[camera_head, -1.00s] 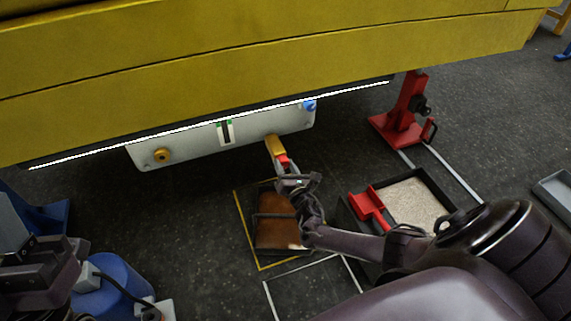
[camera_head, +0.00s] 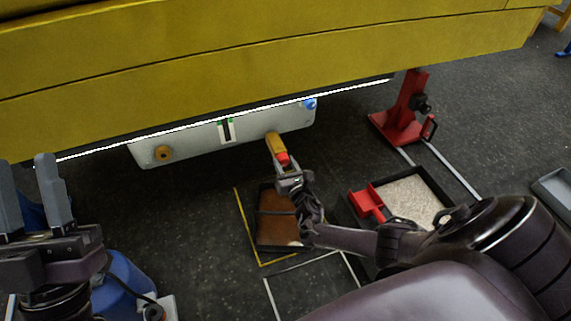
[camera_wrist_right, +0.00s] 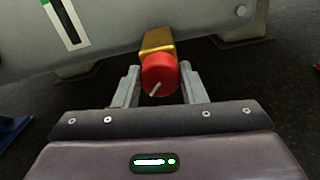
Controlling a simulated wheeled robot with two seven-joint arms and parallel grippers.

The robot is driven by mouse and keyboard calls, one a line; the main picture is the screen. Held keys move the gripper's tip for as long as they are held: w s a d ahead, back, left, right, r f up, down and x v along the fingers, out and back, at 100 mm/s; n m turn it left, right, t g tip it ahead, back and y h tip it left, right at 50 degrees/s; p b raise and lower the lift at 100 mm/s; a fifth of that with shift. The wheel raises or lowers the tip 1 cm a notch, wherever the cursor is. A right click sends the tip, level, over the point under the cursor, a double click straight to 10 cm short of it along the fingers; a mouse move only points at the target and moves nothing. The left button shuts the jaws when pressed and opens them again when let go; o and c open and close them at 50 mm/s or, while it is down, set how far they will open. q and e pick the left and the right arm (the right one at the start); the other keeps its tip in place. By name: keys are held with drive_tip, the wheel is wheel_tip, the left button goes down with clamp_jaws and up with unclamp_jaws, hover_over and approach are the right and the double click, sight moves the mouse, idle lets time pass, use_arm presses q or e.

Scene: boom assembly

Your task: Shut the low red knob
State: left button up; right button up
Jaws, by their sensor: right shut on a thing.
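The low red knob (camera_head: 283,159) sits on the end of a yellow fitting (camera_head: 274,143) that sticks out of the pale panel under the yellow boom. In the right wrist view the knob (camera_wrist_right: 159,75) faces me, with a slanted white mark on its face. My right gripper (camera_head: 286,167) is at the knob, one finger on each side, shut on it. My left gripper (camera_head: 54,190) is at the far left, well away from the knob, with its two fingers apart and nothing between them.
A brown-filled tray (camera_head: 262,246) lies on the floor below the knob. A tray of pale granules (camera_head: 446,198) with a red scoop (camera_head: 366,203) stands to the right. A red stand (camera_head: 398,122) is behind it. A blue container (camera_head: 128,283) is lower left.

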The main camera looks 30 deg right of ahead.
sight(285, 163)
drive_tip(key=o, duration=1)
drive_tip(key=shift+s, duration=0.15)
drive_tip(key=p+v, duration=0.2)
drive_tip(key=v, duration=0.1)
drive_tip(key=shift+s+a, duration=0.15)
drive_tip(key=shift+s, duration=0.25)
use_arm(q)
drive_tip(key=w+d+f+g+y, duration=0.1)
drive_tip(key=f+g, duration=0.4)
drive_tip(key=f, duration=0.6)
drive_tip(key=w+d+f+g+y+p, duration=0.1)
drive_tip(key=f+g+y, duration=0.3)
drive_tip(key=f, duration=0.7)
drive_tip(key=shift+w+d+g, duration=0.4)
drive_tip(key=shift+w+g, duration=0.25)
drive_tip(key=shift+g, duration=0.55)
use_arm(e)
drive_tip(key=v, duration=0.3)
drive_tip(key=shift+s+a, duration=0.15)
drive_tip(key=shift+s, duration=0.15)
